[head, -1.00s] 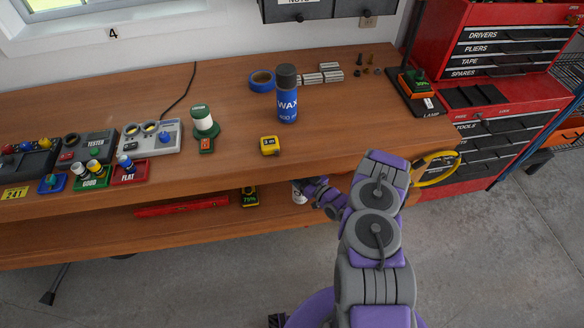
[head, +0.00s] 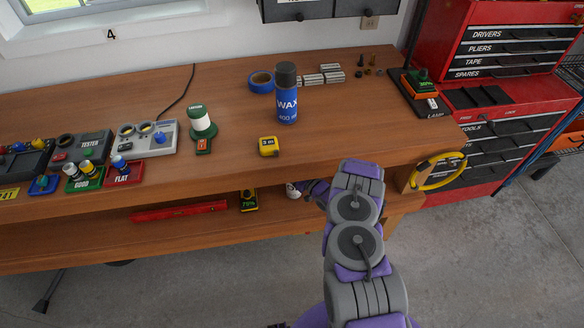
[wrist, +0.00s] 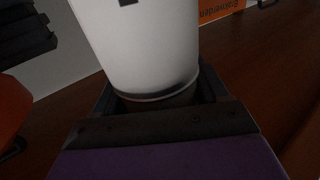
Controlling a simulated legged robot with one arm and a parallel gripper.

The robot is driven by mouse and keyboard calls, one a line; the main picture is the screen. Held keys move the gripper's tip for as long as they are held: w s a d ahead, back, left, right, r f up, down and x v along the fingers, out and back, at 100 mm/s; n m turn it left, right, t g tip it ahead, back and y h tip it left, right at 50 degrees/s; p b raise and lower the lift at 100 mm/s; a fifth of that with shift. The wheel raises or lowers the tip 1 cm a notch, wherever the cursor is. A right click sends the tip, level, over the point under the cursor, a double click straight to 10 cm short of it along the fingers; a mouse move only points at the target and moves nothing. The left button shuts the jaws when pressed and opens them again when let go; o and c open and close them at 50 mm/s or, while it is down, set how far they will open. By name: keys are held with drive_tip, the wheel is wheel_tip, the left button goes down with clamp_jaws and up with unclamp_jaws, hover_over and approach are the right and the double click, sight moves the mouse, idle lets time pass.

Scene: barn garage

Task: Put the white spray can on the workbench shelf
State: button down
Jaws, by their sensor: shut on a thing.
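The white spray can (wrist: 150,50) fills the upper middle of the wrist view, its lower part between the jaws of my gripper (wrist: 165,100). My gripper is shut on it. In the head view a small part of the white can (head: 293,190) shows under the front edge of the workbench top, by the lower workbench shelf (head: 180,238). My arm and the bench top hide most of the gripper and can there. I cannot tell whether the can touches the shelf.
A red level (head: 180,211) and a yellow-black device (head: 249,200) lie on the shelf to the left. The bench top above holds a blue wax can (head: 286,98) and a yellow tape measure (head: 268,146). A yellow coil (head: 436,170) hangs at the bench's right end.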

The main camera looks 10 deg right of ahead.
drive_tip(key=shift+a, duration=0.65)
drive_tip(key=shift+c, duration=1.9)
unclamp_jaws()
drive_tip(key=shift+o, duration=1.4)
drive_tip(key=shift+d, duration=0.3)
drive_tip(key=shift+o, duration=0.4)
drive_tip(key=shift+d, duration=0.4)
drive_tip(key=p+v, duration=0.4)
drive_tip(key=v, duration=0.7)
drive_tip(key=shift+s+a, duration=0.25)
drive_tip(key=shift+s, duration=0.25)
drive_tip(key=shift+d, duration=0.25)
